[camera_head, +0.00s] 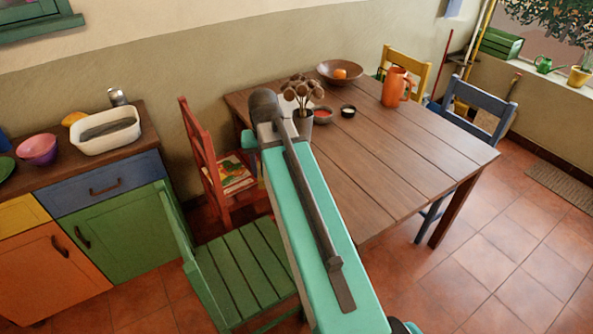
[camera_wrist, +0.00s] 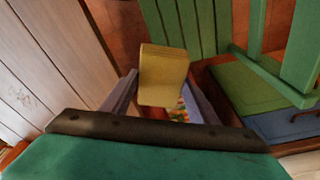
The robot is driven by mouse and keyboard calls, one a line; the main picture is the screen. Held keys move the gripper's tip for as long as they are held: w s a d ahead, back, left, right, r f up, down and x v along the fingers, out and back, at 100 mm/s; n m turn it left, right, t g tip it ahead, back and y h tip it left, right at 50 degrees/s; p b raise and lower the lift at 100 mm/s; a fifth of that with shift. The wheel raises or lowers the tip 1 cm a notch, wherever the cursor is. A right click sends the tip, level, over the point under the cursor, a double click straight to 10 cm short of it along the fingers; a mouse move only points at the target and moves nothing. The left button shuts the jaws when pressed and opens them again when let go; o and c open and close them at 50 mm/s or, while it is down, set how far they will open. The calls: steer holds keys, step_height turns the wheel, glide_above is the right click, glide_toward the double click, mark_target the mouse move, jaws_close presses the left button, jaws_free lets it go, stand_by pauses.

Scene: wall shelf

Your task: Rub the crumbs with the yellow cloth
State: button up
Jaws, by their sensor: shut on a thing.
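The yellow cloth (camera_wrist: 163,72) shows in the wrist view as a thick folded pad. My gripper (camera_wrist: 160,92) is shut on it, with a finger on either side. The cloth is off to the side of the table's edge, over the gap beside the green chair, not over the tabletop. A small patch of faint marks (camera_wrist: 20,94) lies on the wooden table (camera_wrist: 55,50) at the left of the wrist view. It may be the crumbs, but I cannot tell for sure. In the head view my arm hides the gripper and cloth.
The table (camera_head: 430,150) bears a vase of dried flowers (camera_head: 302,95), small bowls, an orange jug (camera_head: 396,87) and a wooden bowl (camera_head: 340,72). A green chair (camera_head: 240,262) and red chair (camera_head: 205,165) stand at the left. The table's right half is clear.

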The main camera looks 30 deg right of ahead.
steer(key=w+a+r+n, duration=0.1)
steer(key=a+r+n, duration=0.1)
steer(key=a, duration=0.5)
steer(key=w+a+r+n, duration=0.2)
steer(key=a+n, duration=0.1)
steer(key=a, duration=0.5)
steer(key=shift+a+y, duration=0.2)
steer(key=shift+y, duration=0.1)
steer(key=shift+a+f, duration=0.1)
